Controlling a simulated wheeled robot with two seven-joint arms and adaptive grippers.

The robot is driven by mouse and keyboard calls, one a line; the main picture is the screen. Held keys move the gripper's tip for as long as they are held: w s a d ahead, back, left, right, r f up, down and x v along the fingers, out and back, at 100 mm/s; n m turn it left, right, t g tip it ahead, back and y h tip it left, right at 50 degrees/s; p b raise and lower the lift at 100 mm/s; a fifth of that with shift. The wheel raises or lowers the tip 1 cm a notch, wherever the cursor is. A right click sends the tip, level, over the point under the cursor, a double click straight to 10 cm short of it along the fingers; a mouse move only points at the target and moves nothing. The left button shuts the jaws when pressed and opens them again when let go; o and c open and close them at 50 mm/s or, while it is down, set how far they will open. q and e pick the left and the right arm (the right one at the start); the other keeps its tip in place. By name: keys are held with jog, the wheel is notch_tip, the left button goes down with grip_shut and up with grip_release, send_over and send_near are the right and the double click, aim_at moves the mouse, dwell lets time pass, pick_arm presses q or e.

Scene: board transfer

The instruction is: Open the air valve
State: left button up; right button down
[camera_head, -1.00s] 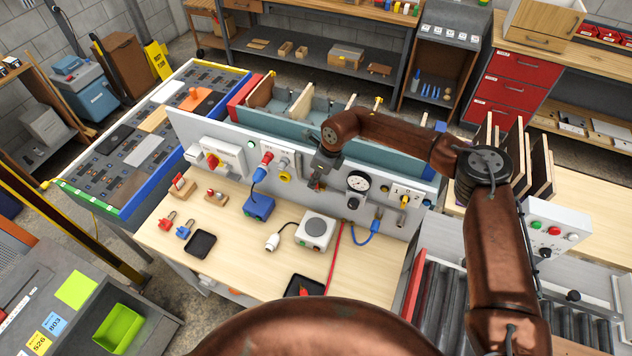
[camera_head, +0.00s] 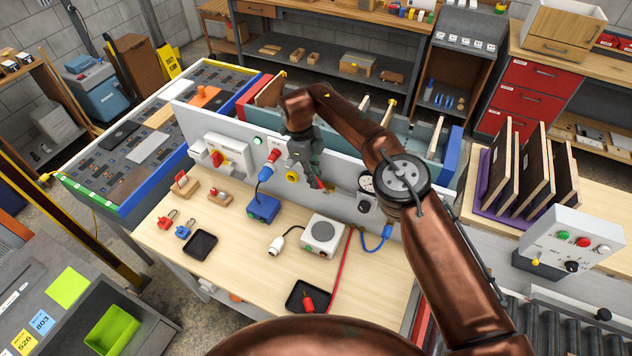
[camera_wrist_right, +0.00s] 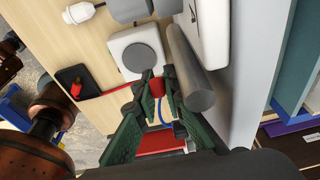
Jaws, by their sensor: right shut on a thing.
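My right gripper (camera_head: 318,183) is at the front of the upright grey panel (camera_head: 342,180), left of the round gauge (camera_head: 367,185). In the right wrist view its green fingers (camera_wrist_right: 158,90) are closed on a small red part (camera_wrist_right: 157,86), which looks like the handle of the air valve. The valve body is mostly hidden by the fingers. A thick grey cylinder (camera_wrist_right: 187,70) stands right beside the fingertips. A blue hose (camera_head: 376,241) lies below the gauge and also shows in the wrist view (camera_wrist_right: 163,116). My left gripper is not in view.
On the bench below stand a white box with a grey disc (camera_head: 322,235), a blue socket box (camera_head: 263,209) and a black tray (camera_head: 308,294) with a red item. A red cable (camera_head: 341,265) crosses the bench.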

jog(key=shift+a, duration=0.1)
dwell(0.5)
jog(key=c, duration=2)
grip_release()
jog(key=v, duration=0.3)
jog(key=d+v, duration=0.1)
jog(key=v, duration=0.5)
jog(key=shift+s+d+r, duration=0.35)
jog(key=shift+s+r, duration=0.05)
jog(key=shift+r, duration=0.15)
